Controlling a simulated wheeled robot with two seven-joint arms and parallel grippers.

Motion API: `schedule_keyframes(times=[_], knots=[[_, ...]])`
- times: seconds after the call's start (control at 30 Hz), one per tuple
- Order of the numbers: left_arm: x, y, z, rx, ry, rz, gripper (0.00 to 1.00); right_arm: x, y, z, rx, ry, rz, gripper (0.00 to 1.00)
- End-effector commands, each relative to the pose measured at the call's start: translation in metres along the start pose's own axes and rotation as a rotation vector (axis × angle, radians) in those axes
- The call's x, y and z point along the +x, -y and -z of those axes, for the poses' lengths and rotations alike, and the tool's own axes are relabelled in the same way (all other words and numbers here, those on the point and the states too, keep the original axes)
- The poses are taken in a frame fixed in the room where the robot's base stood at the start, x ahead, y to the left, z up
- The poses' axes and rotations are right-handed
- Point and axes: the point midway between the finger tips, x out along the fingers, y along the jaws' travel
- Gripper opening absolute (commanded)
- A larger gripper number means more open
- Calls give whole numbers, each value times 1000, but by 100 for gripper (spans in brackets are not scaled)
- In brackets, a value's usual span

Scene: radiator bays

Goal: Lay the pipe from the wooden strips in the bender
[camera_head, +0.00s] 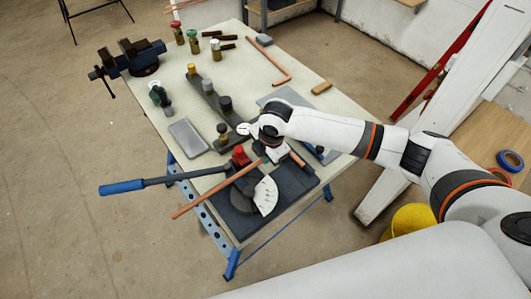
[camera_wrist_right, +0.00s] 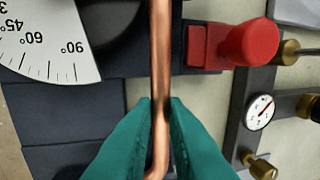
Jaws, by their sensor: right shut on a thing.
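My right gripper (camera_head: 273,154) is shut on a copper pipe (camera_head: 214,191). Its teal fingers (camera_wrist_right: 160,125) squeeze the pipe (camera_wrist_right: 161,55) just above a bend in the wrist view. The long straight part runs over the bender (camera_head: 240,201), past its front-left edge. In the wrist view it passes between the white angle scale (camera_wrist_right: 48,45) with its dark round former and the red knob (camera_wrist_right: 250,42). I cannot tell whether it touches the bender. The bender's blue-handled lever (camera_head: 122,187) points left. The dark strips (camera_head: 225,38) lie at the table's far end. My left gripper is not in view.
Another bent copper pipe (camera_head: 275,67) lies farther back on the table (camera_head: 245,80). A vise (camera_head: 137,58) stands at the left edge. A grey tray (camera_head: 188,136) and a dark bar with gauge and brass fittings (camera_head: 208,95) lie behind the bender. A wooden block (camera_head: 321,88) is at right.

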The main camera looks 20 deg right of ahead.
Motion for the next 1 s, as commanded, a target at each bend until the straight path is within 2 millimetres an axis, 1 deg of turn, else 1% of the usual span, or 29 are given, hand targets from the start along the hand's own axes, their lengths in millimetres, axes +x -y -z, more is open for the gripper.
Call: schedule_keyframes(times=[0.5,1.0], knots=[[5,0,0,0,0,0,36,13,-3,0,-1,1,1,0],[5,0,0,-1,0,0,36,15,-3,0,0,1,1,0]])
